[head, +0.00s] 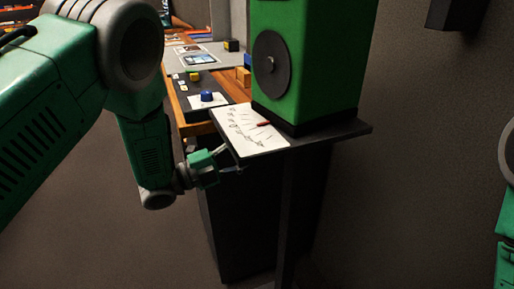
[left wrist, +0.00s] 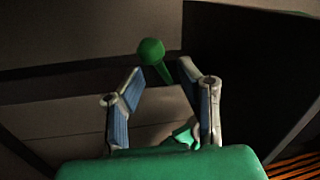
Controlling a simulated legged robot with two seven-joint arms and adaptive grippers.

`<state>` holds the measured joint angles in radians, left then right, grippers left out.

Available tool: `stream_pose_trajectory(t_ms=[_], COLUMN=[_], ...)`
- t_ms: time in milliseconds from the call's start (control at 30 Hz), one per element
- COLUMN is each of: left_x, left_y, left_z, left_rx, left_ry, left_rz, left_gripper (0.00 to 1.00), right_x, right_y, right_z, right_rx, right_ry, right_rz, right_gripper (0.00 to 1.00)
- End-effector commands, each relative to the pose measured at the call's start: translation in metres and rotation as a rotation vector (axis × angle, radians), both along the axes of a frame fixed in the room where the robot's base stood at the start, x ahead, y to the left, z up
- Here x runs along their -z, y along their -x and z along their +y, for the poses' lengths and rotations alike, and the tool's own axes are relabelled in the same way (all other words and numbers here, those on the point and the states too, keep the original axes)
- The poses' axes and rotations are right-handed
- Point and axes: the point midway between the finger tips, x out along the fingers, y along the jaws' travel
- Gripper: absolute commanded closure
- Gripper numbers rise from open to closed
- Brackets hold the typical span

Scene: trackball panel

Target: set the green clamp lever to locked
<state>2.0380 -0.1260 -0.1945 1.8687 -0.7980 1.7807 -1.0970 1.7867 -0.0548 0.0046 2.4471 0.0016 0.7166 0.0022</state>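The green clamp lever shows in the left wrist view as a round green knob (left wrist: 151,50) on a short, tapering green stem. The stem's lower end lies in the gap between my left gripper's fingertips (left wrist: 161,74). The knob is just beyond the tips. The two fingers are spread, with a visible gap on both sides of the stem. In the head view my left gripper (head: 228,160) is at the left edge of the dark shelf. I cannot make out the lever clearly there. My right gripper is out of view.
The dark shelf (head: 345,131) carries a green box (head: 318,60) with a black disc and a white scale sheet (head: 240,128) with a red pointer. Behind is a bench with a blue knob (head: 207,97), a yellow button (head: 194,77) and a tablet (head: 200,59). Floor at left is clear.

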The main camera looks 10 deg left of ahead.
Motion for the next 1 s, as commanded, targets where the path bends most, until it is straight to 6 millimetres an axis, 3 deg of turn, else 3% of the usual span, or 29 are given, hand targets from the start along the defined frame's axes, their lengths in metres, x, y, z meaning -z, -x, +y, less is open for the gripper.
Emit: stream_pose_trajectory(t_ms=[100, 333, 767, 867, 1000], left_x=[0.006, 0.012, 0.014, 0.014, 0.017], left_y=[0.017, 0.041, 0.050, 0.050, 0.054], left_z=[0.024, 0.055, 0.065, 0.065, 0.052], left_rx=[-0.004, -0.003, -0.001, -0.007, -0.090], left_ry=[0.001, 0.001, 0.001, 0.004, 0.019], left_rz=[0.004, 0.004, 0.002, -0.002, -0.049], left_gripper=[0.69, 0.69, 0.69, 0.97, 1.00], right_x=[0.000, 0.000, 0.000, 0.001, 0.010], right_y=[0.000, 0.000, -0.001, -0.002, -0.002], right_z=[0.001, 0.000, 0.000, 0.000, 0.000], right_rx=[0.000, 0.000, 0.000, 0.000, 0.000], right_ry=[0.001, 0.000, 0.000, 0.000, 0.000], right_rz=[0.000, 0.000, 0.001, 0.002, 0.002], right_gripper=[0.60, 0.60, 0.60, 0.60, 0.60])
